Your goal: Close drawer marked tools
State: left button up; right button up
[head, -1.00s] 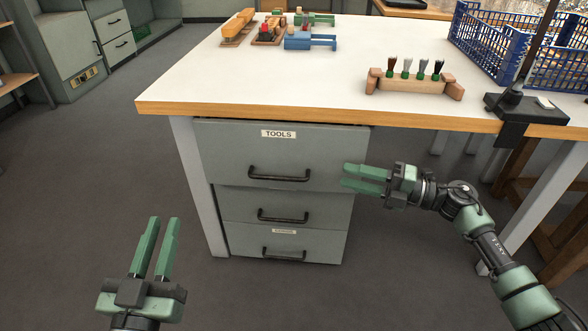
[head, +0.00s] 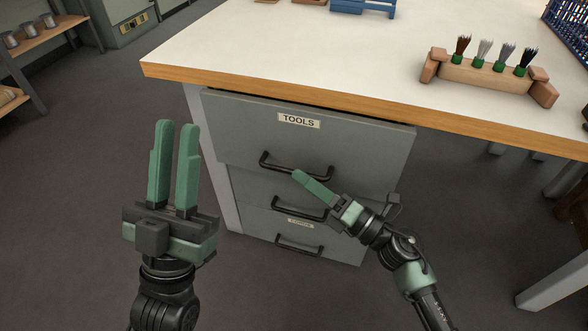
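The grey top drawer marked TOOLS (head: 350,145) is in the cabinet under the workbench. Its front stands out past the drawers below, with a dark gap along its top edge, so it is partly open. Its black bar handle (head: 290,168) is below the label. My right gripper (head: 300,178) is in front of this drawer, its green fingertip at or just below the right part of the handle. Only one finger shows clearly, and I cannot tell whether it touches. My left gripper (head: 175,128) is left of the drawer, fingers upward, apart and empty.
Two lower drawers (head: 262,218) with black handles sit beneath. The white workbench top (head: 290,50) with its wooden edge overhangs the cabinet. A wooden brush holder (head: 490,75) stands on it at right. The floor (head: 70,200) at left is clear.

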aim_at(292, 170)
jog(key=shift+x, duration=1.9)
grip_shut()
jog(key=shift+f, duration=0.1)
